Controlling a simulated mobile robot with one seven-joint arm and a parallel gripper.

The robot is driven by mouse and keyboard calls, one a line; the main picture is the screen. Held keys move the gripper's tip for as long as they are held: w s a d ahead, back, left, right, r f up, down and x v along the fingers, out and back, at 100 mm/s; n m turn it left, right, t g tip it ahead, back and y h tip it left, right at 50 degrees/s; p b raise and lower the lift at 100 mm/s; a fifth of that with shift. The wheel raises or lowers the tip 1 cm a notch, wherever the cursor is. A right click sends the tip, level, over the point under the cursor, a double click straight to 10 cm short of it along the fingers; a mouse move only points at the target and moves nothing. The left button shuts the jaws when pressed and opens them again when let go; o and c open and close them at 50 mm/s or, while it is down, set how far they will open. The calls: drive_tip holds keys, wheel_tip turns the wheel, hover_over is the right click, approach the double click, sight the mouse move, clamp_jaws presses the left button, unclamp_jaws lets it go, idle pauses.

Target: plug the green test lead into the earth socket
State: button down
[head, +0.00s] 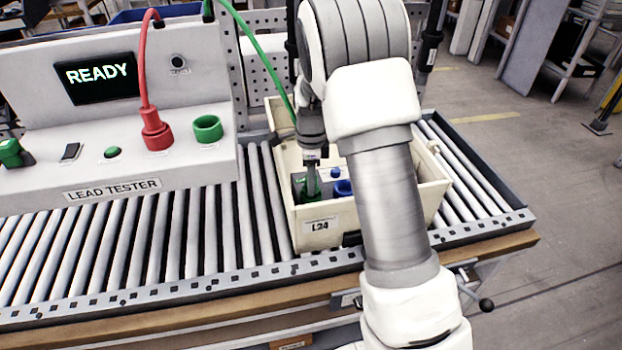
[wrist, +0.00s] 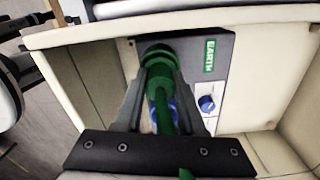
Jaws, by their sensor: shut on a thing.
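My gripper (head: 312,165) points down into the cream crate and is shut on the green test lead's plug (wrist: 160,88). The lead's green cable (head: 262,58) runs up and left from the crate in the head view. The earth socket (wrist: 155,52), a green ring beside a green EARTH label (wrist: 209,55), is on a grey unit (wrist: 222,85) inside the crate. The plug overlaps the green ring in the wrist view; I cannot tell whether it is inside it or just in front. A blue socket (head: 343,187) sits beside the plug, partly hidden by it in the wrist view.
The crate (head: 320,228), labelled L24, stands on a roller conveyor (head: 160,245); its walls surround the gripper. A blue knob (wrist: 206,103) is on the unit. At left, the lead tester (head: 110,150) shows READY, with a red plug (head: 156,130) and an empty green holder (head: 208,128).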

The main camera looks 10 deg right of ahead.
drive_tip(key=shift+f, duration=0.35)
drive_tip(key=shift+c, duration=2.1)
unclamp_jaws()
drive_tip(key=shift+r, duration=0.1)
wheel_tip(320, 180, up, 17)
drive_tip(key=p, duration=0.1)
drive_tip(key=shift+r, duration=0.15)
